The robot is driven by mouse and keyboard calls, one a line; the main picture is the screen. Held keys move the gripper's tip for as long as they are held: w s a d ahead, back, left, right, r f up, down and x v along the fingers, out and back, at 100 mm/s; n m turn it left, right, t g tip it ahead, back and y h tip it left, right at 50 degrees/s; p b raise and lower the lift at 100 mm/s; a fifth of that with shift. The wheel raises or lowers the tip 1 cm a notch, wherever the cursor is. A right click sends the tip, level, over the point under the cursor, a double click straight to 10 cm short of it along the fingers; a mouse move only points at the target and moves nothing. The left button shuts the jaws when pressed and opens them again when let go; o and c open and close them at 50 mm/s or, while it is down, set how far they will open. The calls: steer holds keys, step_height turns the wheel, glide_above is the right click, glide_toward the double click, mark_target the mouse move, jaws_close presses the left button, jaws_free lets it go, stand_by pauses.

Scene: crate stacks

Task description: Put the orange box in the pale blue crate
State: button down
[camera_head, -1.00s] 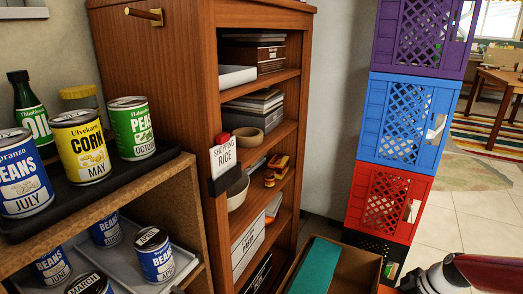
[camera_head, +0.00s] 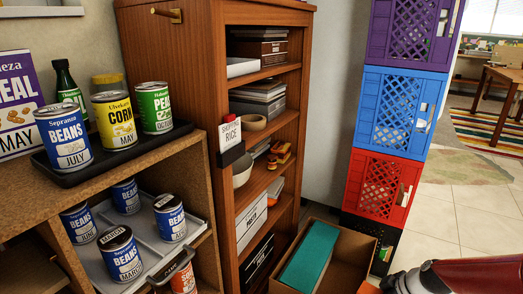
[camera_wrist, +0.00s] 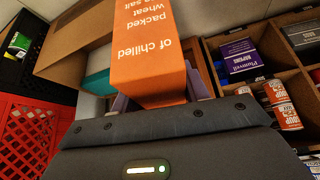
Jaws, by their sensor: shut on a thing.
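A blue crate (camera_head: 399,111) with lattice sides stands in a stack in the head view, below a purple crate (camera_head: 412,32) and above a red crate (camera_head: 379,188). I see no clearly pale blue crate. The openings of the stacked crates are hard to make out.
A black crate (camera_head: 352,222) is at the stack's foot. An open carton (camera_head: 348,270) with a teal box (camera_head: 308,258) stands before it. A wooden bookcase (camera_head: 172,70) and a shelf of cans (camera_head: 62,140) fill the left. Tiled floor (camera_head: 435,235) is clear at right.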

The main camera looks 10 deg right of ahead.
steer(key=w+a+f+m+h, duration=0.1)
steer(key=w+a+m, duration=0.1)
steer(key=a, duration=0.6)
steer(key=w+a+f+m+t+h+b, duration=0.1)
steer(key=w+a+f+m, duration=0.1)
steer(key=a, duration=0.6)
steer(key=w+a+f+m+h+b, duration=0.1)
steer(key=w+a+f+m, duration=0.1)
steer(key=w+a, duration=0.3)
steer(key=shift+w+a+f+m+h, duration=0.2)
steer(key=shift+a+m+h, duration=0.2)
steer(key=shift+a+m, duration=0.9)
steer(key=shift+a+r+n, duration=0.1)
steer(key=shift+a+n, duration=0.3)
